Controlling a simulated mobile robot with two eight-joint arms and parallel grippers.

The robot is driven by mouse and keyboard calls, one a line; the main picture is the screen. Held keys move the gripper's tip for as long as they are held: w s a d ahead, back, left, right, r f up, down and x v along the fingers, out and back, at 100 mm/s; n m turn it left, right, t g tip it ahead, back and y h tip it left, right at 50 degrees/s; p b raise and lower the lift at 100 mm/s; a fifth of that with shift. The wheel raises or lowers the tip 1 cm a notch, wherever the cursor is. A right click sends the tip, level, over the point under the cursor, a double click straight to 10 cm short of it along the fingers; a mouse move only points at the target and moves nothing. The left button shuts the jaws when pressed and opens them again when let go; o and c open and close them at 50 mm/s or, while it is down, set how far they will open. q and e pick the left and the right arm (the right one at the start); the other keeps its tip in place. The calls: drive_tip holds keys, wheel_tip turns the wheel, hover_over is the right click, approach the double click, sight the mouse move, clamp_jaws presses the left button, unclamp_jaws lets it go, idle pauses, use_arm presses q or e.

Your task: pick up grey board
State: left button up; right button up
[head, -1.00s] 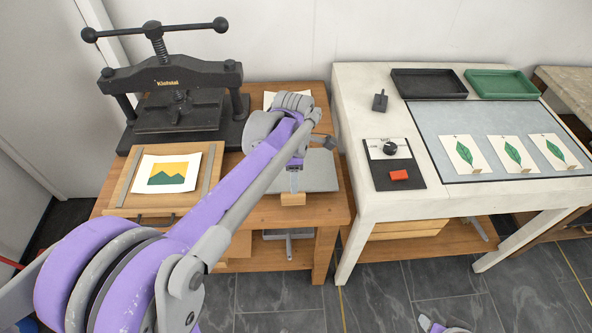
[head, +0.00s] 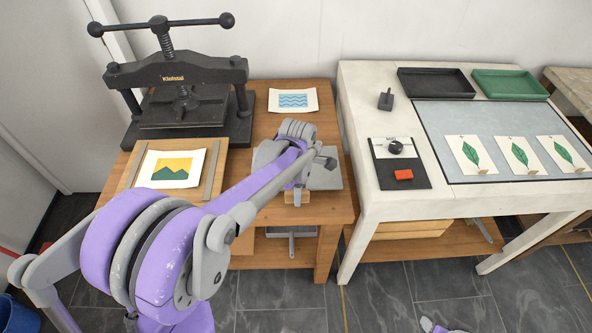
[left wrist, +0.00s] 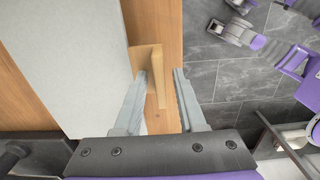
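The grey board (head: 324,171) lies flat on the wooden table's right part in the head view, largely hidden by my left arm. In the left wrist view the pale grey board (left wrist: 70,60) fills the left side. A small wooden block (left wrist: 147,72) sits at the board's edge, beside the table edge. My left gripper (head: 297,198) is above this block at the front of the board. In the left wrist view its two fingers (left wrist: 161,75) are apart, with the block just ahead of and partly between the tips. I cannot tell whether they touch it.
A black press (head: 180,95) stands at the table's back left. A yellow-and-green print (head: 172,168) lies on a wooden board in front of it. A blue wave print (head: 293,99) lies behind the arm. A white table (head: 370,220) with leaf prints and trays stands to the right.

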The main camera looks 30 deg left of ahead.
use_arm(q)
clamp_jaws()
idle(1.2)
